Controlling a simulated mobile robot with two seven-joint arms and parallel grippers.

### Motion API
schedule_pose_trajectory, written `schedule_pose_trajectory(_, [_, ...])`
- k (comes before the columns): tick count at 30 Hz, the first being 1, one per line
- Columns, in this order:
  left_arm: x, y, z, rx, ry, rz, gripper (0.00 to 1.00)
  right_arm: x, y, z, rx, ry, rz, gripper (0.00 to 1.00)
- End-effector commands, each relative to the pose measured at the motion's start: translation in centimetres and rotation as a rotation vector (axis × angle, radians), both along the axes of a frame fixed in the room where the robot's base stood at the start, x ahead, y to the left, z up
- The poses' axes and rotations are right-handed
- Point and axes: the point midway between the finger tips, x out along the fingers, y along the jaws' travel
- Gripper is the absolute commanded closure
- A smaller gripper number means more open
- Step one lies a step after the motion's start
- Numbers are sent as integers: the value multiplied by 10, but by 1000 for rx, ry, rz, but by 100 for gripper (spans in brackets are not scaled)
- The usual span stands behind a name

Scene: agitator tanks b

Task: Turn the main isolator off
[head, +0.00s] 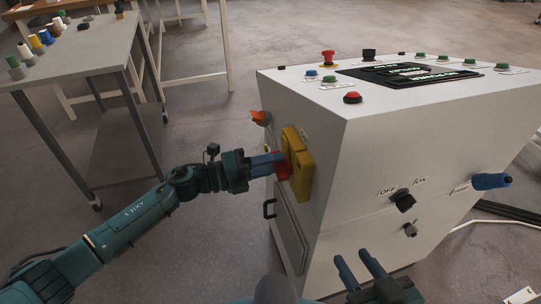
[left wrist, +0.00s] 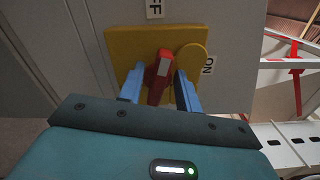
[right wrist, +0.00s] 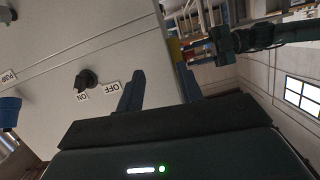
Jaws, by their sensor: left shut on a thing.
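The main isolator is a red handle (left wrist: 158,78) on a yellow plate (head: 298,165) on the left side of the white cabinet. In the left wrist view the plate (left wrist: 122,50) has an OFF label (left wrist: 155,8) above it and an ON label (left wrist: 208,65) at its right. My left gripper (head: 273,165) is shut on the red handle, its blue fingers on either side in the left wrist view. The handle lies roughly in line with the OFF label, slightly tilted. My right gripper (head: 360,262) is open and empty in front of the cabinet.
The white cabinet (head: 390,150) carries a black OFF/ON knob (head: 403,200) and a blue handle (head: 491,181) on its front, buttons on top, and an orange knob (head: 259,118) beyond the isolator. A table (head: 85,50) with small coloured items stands at left.

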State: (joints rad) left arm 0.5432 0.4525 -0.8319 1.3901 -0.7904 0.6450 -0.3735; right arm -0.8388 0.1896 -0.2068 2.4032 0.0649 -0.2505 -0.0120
Motion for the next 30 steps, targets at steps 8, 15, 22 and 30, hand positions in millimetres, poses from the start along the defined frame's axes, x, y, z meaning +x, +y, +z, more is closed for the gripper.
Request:
schedule_pose_trajectory(8, [0, 0, -1, -54, 169, 0, 89, -4, -4, 4, 17, 38, -20, 64])
schedule_pose_trajectory(15, [0, 0, -4, -77, 242, -2, 89, 3, 3, -1, 23, 52, -10, 64])
schedule_pose_trajectory(22, [0, 0, -5, -85, 264, -2, 100, 4, 5, 0, 25, 55, -6, 64])
schedule_pose_trajectory(30, [0, 0, -5, -85, 265, -2, 100, 4, 4, -1, 21, 57, -4, 64])
